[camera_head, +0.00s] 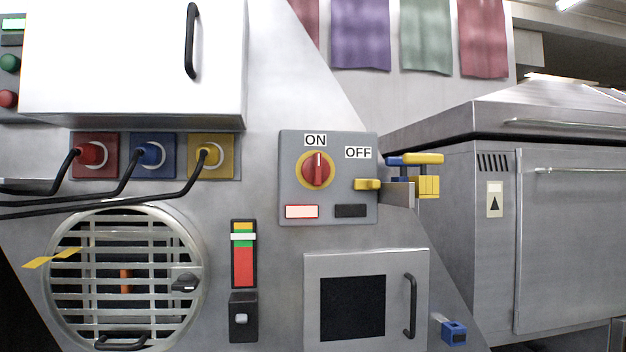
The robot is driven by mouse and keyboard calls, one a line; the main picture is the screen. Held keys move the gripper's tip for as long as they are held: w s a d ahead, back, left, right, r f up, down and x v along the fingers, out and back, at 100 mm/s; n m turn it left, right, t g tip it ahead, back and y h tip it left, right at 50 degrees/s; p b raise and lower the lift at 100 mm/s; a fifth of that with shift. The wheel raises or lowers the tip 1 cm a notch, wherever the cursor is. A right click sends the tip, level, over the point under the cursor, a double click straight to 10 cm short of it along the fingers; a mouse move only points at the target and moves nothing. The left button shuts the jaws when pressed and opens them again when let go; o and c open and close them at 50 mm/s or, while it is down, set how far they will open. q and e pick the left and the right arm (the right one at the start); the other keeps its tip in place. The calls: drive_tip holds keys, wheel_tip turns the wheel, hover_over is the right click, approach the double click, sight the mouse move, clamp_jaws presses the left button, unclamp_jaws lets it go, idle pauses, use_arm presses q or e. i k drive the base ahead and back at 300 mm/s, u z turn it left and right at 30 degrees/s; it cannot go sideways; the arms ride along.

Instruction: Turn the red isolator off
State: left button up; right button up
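The red isolator (318,170) is a rotary knob on a yellow ring, mounted on a grey panel (290,185) in the middle of the head view. Its grip stands vertical, with its white mark toward the "ON" label (315,140) above it. The "OFF" label (358,153) is up and to the right of the knob. Below the knob are a pale, lit-looking window (301,211) and a dark window (350,211). Neither of my grippers shows in the view, and nothing touches the knob.
A yellow tab (367,184) and a yellow-and-blue fitting (422,159) jut out at the panel's right edge. Red, blue and yellow sockets (153,156) with black cables are to the left, under a white cabinet (130,60). The space before the knob looks clear.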

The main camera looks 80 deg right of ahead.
sight(316, 170)
drive_tip(key=z, duration=1.6)
drive_tip(key=k, duration=1.3)
drive_tip(key=u, duration=1.3)
drive_tip(key=i, duration=1.05)
drive_tip(key=z, duration=0.7)
drive_tip(key=i, duration=1)
drive_tip(key=z, duration=1.35)
drive_tip(key=i, duration=0.2)
drive_tip(key=z, duration=0.15)
